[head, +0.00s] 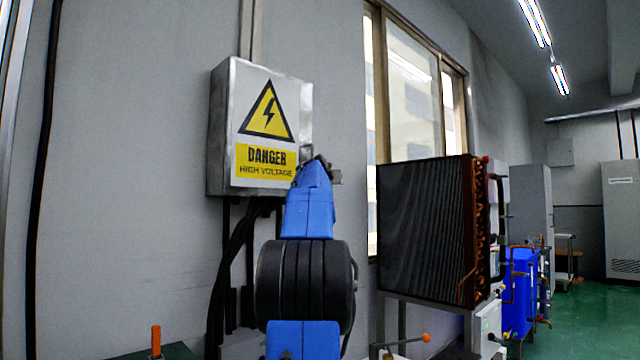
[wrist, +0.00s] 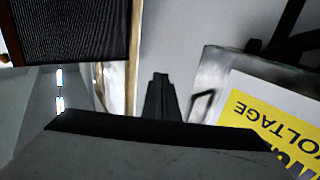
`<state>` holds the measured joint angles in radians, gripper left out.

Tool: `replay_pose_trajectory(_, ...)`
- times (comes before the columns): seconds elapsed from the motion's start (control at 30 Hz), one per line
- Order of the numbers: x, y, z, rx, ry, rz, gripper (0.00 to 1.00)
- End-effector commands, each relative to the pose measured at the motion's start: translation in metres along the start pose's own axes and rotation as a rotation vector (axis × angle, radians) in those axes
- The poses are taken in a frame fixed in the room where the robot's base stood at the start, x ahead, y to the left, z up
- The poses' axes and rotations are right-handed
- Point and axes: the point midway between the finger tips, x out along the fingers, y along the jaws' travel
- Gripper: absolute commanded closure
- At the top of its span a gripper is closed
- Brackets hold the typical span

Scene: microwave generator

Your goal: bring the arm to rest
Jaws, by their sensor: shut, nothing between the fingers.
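My arm rises in the middle of the head view, with blue links and a thick black joint. Its far end is raised in front of the lower right corner of the grey high-voltage box (head: 220,130). In the head view the fingers are not clearly seen behind the arm's end. In the wrist view my gripper (wrist: 160,88) shows as dark fingers, shut and empty, pointing at the bare wall between the window and the box. The box also shows in the wrist view (wrist: 212,72), rotated, at the right. The gripper appears apart from it.
A finned radiator unit (head: 425,230) stands right of my arm, in front of the window (head: 412,90); it also shows in the wrist view (wrist: 70,30). Black cables (head: 232,270) hang below the box. Blue equipment (head: 520,290) and green floor (head: 590,325) lie farther right.

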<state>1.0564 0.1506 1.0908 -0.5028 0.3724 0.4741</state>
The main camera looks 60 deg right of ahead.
Motion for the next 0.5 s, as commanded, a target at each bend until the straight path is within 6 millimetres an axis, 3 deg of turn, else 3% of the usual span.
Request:
replay_pose_trajectory(0.2, -0.016, 0.021, 0.0, 0.0, -0.001, 0.001, 1.0)
replay_pose_trajectory(0.5, -0.019, 0.026, 0.0, -0.001, -0.001, 0.0, 1.0)
